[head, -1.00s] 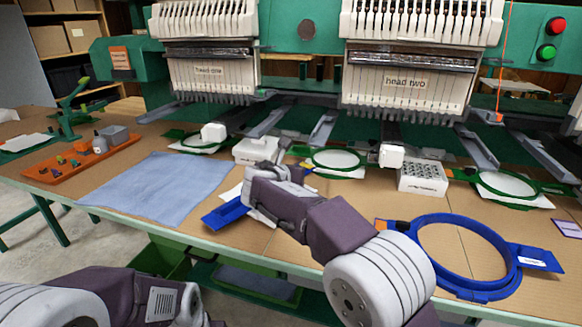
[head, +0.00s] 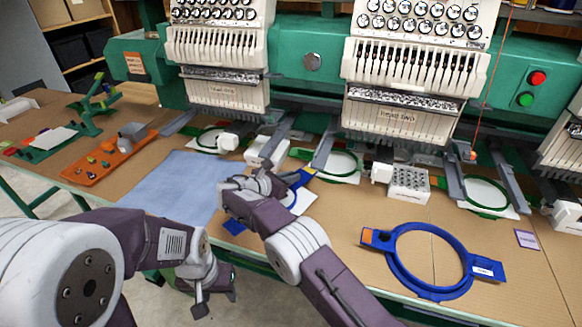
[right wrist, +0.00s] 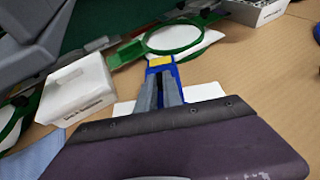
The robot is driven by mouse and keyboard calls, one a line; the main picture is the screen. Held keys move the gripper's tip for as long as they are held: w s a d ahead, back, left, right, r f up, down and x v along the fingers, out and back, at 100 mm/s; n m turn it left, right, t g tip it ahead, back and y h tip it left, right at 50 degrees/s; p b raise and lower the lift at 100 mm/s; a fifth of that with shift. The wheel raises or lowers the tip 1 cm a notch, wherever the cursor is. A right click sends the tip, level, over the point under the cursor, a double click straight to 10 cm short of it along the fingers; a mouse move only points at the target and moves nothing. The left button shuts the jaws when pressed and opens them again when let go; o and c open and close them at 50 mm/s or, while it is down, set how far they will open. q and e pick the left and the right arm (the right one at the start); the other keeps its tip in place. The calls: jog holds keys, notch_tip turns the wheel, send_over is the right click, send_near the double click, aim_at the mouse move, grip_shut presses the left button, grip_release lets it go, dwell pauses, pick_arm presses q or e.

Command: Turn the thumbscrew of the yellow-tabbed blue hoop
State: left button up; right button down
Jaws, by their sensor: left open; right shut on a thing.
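The yellow-tabbed blue hoop (head: 303,178) lies on the table left of centre, mostly hidden by my right gripper (head: 262,184) and arm. A blue end (head: 235,226) shows at the lower left of the gripper, and white material (head: 297,203) shows beside it. In the right wrist view its yellow tab (right wrist: 160,60) and blue bracket are just beyond the fingertips (right wrist: 165,80). My right gripper is shut on a part of this hoop. The thumbscrew is not distinguishable. My left gripper (head: 203,297) hangs open and empty at the table's front edge, apart from the hoop.
A larger blue hoop (head: 393,266) with an orange tab lies at right. A blue cloth (head: 172,188) and an orange tray (head: 103,170) lie at left. A white box (head: 268,150) and a bobbin box (head: 408,184) stand behind, below the embroidery heads. Bare table surrounds the large hoop.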

dwell(0.4)
jog(key=c, duration=1.5)
grip_release()
jog(key=p+v, duration=0.1)
jog(key=v, duration=0.8)
jog(key=shift+s+f, duration=0.1)
